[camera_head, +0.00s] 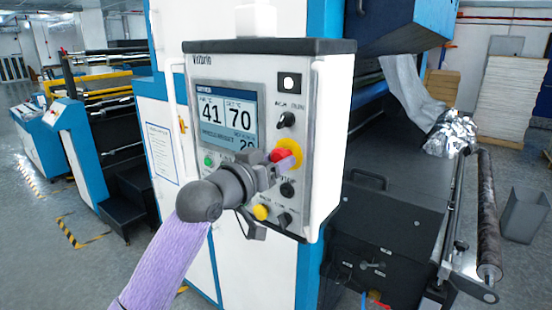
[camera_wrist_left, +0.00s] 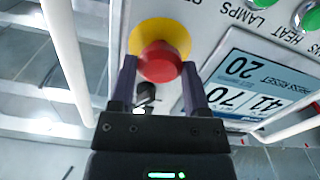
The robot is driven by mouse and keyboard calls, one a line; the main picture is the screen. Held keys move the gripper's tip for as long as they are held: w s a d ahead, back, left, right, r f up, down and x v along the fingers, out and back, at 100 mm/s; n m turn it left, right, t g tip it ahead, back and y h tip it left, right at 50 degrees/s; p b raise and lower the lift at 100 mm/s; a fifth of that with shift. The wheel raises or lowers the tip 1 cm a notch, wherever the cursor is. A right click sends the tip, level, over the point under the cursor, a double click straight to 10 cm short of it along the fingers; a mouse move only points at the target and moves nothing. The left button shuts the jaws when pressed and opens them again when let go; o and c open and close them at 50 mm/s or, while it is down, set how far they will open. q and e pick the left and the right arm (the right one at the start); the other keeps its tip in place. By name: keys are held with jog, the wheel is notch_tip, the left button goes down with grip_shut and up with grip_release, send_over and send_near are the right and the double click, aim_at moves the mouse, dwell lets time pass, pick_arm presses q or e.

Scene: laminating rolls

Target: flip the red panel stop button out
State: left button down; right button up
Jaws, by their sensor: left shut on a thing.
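The red stop button (camera_head: 280,156) sits on a yellow round collar on the right side of the control panel (camera_head: 325,110). In the left wrist view the red button (camera_wrist_left: 160,62) shows in front of its yellow collar (camera_wrist_left: 160,36). My left gripper (camera_head: 283,160) is at the button, its two fingers on either side of the red cap. It is shut on the button, as the left wrist view of the gripper (camera_wrist_left: 162,80) also shows. Part of the button is hidden by the gripper in the head view. My right gripper is not in view.
The panel has a screen (camera_head: 226,115), a black knob (camera_head: 286,120) above the button, another knob (camera_head: 287,189) below, and a yellow button (camera_head: 261,212) lower down. A white rail (camera_head: 174,120) runs along the panel's left edge. A dark machine table (camera_head: 385,185) lies to the right.

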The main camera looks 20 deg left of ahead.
pick_arm(q)
jog(key=shift+c, duration=2.1)
grip_release()
jog(key=o, duration=0.4)
jog(key=shift+s+a, duration=0.1)
jog(key=shift+s, duration=0.15)
jog(key=shift+c, duration=0.2)
jog(key=shift+w, duration=0.1)
jog(key=b+v, duration=0.3)
jog(key=v, duration=0.7)
